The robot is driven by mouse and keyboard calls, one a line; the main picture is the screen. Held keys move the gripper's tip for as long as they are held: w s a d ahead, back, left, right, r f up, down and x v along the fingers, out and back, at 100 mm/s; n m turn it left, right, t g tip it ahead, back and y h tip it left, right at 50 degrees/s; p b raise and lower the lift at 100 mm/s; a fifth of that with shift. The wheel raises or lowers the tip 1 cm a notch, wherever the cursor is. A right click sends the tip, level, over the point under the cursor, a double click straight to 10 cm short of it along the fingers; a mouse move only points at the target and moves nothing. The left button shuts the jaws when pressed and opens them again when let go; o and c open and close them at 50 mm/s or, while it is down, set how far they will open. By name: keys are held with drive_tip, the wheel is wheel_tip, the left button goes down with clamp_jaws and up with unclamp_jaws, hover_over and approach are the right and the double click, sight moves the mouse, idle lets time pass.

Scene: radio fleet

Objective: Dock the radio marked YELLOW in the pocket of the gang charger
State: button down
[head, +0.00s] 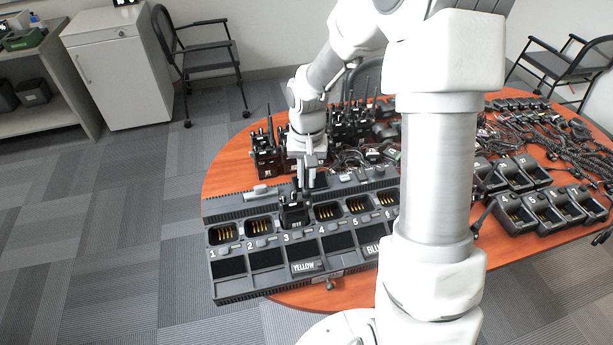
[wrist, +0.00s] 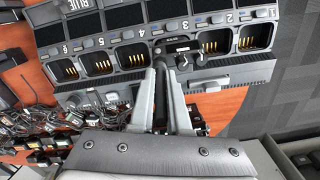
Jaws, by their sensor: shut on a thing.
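The gang charger (head: 232,284) lies along the near edge of the table, with numbered pockets in a row. Its YELLOW plate (head: 303,267) is in front of pocket 3. My gripper (head: 306,186) is shut on a dark radio (head: 293,214) at pocket 3; any colour mark on it is unreadable. In the wrist view my gripper (wrist: 165,72) reaches to the held radio (wrist: 181,50), which covers that pocket's contacts. I cannot tell whether the radio is fully seated. Pockets 1 and 2 to its left in the head view are empty, with gold contacts showing.
Several upright radios (head: 268,152) stand behind the charger. Coiled-cord microphones (head: 545,125) and single chargers (head: 520,214) fill the right of the table. A BLUE plate (head: 374,248) marks another charger position. My own arm hides the charger's right end in the head view.

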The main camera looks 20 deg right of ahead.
drive_tip(key=shift+f+b, duration=0.4)
drive_tip(key=shift+f, duration=0.15)
drive_tip(key=c, duration=0.8)
unclamp_jaws()
wheel_tip(320, 180, up, 17)
drive_tip(key=shift+r+p, duration=0.2)
drive_tip(key=shift+p, duration=0.2)
drive_tip(key=shift+d, duration=0.1)
